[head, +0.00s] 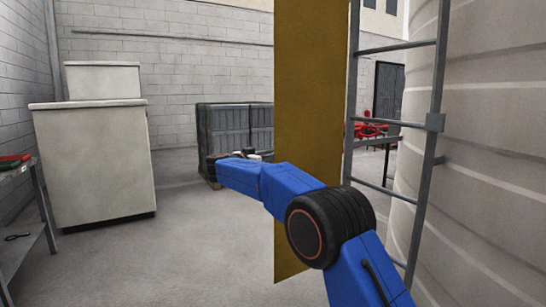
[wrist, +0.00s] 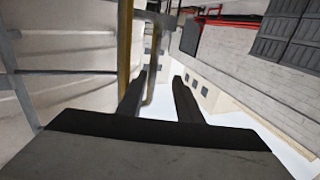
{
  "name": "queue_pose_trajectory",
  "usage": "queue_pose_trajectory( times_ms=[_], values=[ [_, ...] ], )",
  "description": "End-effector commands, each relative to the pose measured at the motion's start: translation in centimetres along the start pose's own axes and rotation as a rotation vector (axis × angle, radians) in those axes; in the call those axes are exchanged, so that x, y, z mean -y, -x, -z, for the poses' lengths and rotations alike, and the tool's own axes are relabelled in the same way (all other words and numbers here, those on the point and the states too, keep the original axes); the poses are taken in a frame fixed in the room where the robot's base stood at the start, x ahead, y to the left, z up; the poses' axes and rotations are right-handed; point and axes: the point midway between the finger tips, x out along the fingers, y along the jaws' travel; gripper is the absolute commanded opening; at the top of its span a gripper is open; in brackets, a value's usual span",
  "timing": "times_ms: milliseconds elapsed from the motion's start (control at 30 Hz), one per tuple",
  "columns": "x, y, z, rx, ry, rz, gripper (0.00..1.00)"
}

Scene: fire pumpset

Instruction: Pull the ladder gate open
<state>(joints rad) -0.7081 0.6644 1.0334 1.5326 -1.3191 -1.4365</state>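The ladder gate is a tall yellow panel (head: 312,90) beside the ladder (head: 430,130) in the head view. In the wrist view the gate (wrist: 125,45) shows nearly edge-on, with a thin tan bar handle (wrist: 152,60) along its right side. My gripper (wrist: 160,76) is open, its two dark fingers apart. The handle appears in the gap between the fingers, nearer the left one. I see no finger closed on it, and cannot tell how deep it sits. In the head view the fingers are hard to make out at the arm's far end.
A large pale ribbed tank (head: 480,150) stands behind the ladder at right. A beige cabinet (head: 95,160) and a metal shelf (head: 25,235) are at left. Dark crates (head: 235,130) stand by the back wall. The floor between cabinet and gate is clear.

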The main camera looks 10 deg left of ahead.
Motion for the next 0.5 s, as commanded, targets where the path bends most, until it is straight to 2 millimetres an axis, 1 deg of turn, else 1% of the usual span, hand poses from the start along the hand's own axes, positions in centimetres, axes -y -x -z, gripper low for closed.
queue_pose_trajectory(
  times_ms=[33,100,500],
  values=[
    [0.3,1.5,0.0,0.0,0.0,0.007,0.29],
    [0.4,3.0,-0.1,0.001,0.002,0.009,0.29],
    [0.6,11.1,-0.4,0.004,0.002,0.007,0.29]
  ],
)
